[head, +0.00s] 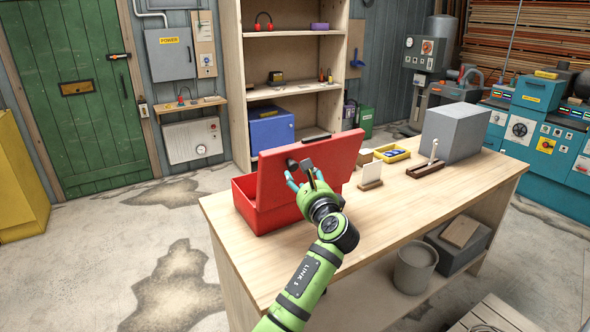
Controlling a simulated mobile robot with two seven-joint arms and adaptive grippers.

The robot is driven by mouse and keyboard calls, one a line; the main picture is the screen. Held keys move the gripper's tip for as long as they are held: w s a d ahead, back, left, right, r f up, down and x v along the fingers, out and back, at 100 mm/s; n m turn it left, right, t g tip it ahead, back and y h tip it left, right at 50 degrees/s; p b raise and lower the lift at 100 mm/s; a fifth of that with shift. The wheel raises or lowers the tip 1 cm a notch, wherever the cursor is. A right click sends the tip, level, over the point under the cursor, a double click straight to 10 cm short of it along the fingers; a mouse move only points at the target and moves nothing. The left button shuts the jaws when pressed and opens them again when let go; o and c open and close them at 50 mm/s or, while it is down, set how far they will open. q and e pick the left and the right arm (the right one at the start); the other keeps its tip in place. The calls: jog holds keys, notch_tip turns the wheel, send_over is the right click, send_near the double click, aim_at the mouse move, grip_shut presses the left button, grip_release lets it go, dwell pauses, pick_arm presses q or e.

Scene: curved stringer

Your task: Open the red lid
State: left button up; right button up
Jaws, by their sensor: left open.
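A red box (243,207) stands on the near left end of the wooden workbench. Its red lid (335,158) is raised and stands steeply tilted, with its broad face toward me. Dark fittings (292,164) sit on the lid's face near its upper left. My left gripper (304,178) is in front of the lid, close to these fittings, with its fingers apart. I cannot tell whether the fingers touch the lid. The gripper and wrist hide part of the lid's lower middle and the box behind it. My right gripper is out of view.
On the workbench (420,200), right of the box, are a small card stand (371,175), a yellow tray (391,153), a wooden block with a lever (427,168) and a grey box (456,132). A shelf unit stands behind. The bench front is mostly clear.

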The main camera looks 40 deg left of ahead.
aim_at(294, 168)
pick_arm(q)
jog(key=p+x, duration=0.1)
jog(key=x, duration=0.5)
jog(key=shift+c, duration=0.4)
